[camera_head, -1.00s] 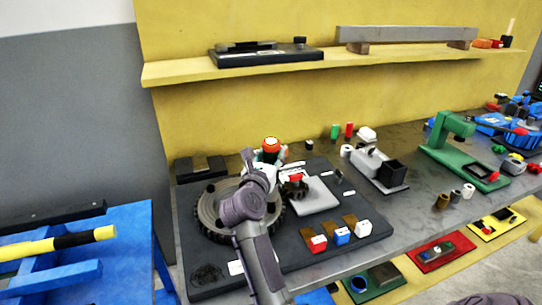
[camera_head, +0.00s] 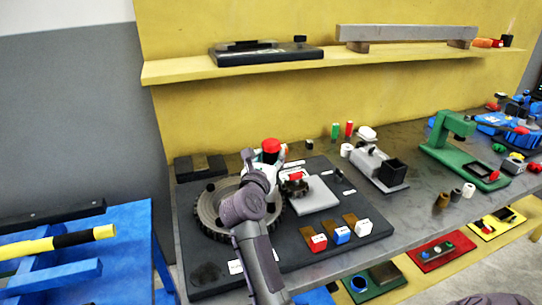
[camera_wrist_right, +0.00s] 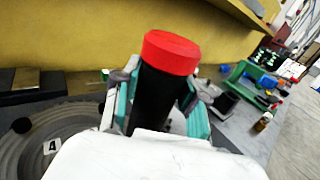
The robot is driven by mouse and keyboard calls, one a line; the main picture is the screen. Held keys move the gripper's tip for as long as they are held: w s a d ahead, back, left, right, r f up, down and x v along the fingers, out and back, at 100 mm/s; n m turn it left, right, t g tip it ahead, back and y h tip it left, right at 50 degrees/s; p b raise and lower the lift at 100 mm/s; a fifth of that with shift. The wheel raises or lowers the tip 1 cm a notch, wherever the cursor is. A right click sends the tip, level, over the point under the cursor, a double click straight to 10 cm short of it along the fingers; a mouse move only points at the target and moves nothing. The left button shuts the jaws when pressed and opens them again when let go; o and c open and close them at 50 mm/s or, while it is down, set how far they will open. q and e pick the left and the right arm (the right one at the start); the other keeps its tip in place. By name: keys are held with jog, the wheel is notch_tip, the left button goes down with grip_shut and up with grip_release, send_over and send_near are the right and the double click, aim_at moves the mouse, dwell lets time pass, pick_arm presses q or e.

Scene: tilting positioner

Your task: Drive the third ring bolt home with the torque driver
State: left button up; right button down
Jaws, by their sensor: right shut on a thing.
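The torque driver is a black cylinder with a red cap; its red top shows in the head view (camera_head: 271,146), and its black body shows in the right wrist view (camera_wrist_right: 157,98). My right gripper (camera_head: 268,160) is shut on it and holds it upright over the ring. The gripper's teal-padded fingers flank the driver in the right wrist view (camera_wrist_right: 160,105). The large grey toothed ring (camera_head: 208,211) lies on the dark base plate, partly hidden by my arm. A label "4" and a dark bolt head (camera_wrist_right: 21,125) show on the ring. The driver's lower tip is hidden. My left gripper is not in view.
A light grey block (camera_head: 318,197) with a small gear stands right of the ring. Red, blue and white labelled blocks (camera_head: 342,235) sit at the plate's front. A grey fixture with a black box (camera_head: 393,172) and a green press (camera_head: 450,150) stand farther right.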

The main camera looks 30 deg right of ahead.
jog(key=shift+s+f+b, duration=0.1)
jog(key=shift+f+b, duration=0.2)
jog(key=shift+f, duration=0.1)
dwell(1.2)
jog(key=shift+r, duration=0.15)
